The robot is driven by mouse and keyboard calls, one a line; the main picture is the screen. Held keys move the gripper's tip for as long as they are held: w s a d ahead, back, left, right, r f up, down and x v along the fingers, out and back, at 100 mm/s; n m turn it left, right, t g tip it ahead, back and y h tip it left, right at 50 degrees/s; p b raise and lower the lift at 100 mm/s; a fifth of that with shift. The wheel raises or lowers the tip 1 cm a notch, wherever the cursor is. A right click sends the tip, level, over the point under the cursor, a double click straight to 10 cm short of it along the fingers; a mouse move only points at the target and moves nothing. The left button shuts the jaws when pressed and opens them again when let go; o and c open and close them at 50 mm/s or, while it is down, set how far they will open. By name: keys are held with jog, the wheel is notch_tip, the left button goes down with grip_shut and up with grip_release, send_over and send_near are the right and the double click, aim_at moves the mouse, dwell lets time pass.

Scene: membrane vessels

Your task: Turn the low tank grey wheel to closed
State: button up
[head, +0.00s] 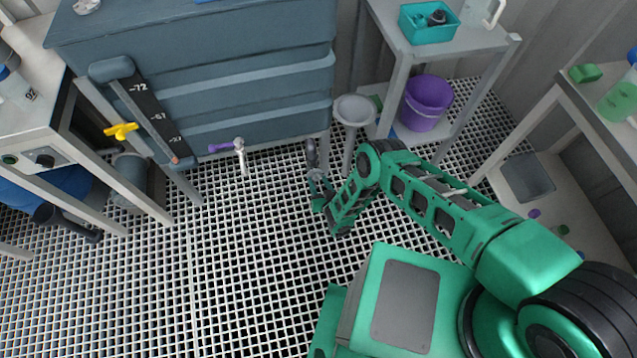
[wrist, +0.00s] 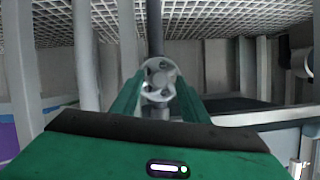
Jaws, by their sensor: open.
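The grey wheel (wrist: 158,72), round with holes in its face, shows in the middle of the wrist view on a grey stem. In the head view a small grey part, which looks like this wheel (head: 314,173), is under the right front corner of the blue-grey tank (head: 200,75). My gripper (head: 319,192) is open and close in front of it. In the wrist view its green fingers stand either side of the wheel; I cannot tell whether they touch it. The wheel's lower part and stem are partly hidden.
A pale funnel-like stand (head: 353,110) is right of the wheel. A shelf trolley holds a purple bucket (head: 427,103).

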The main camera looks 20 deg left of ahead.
jog(key=shift+w+a+f, duration=0.1)
jog(key=shift+w+a, duration=0.05)
grip_shut()
dwell(0.4)
jog(key=m+y, duration=0.1)
jog(key=m, duration=0.1)
jog(key=shift+w+d+f+m+g+y, duration=0.1)
jog(key=shift+d+m+g+y, duration=0.2)
jog(key=shift+m+g+y, duration=0.1)
jog(key=shift+w+d+f+m+y, duration=0.1)
jog(key=shift+m+y, duration=0.7)
jog(key=shift+m, duration=0.4)
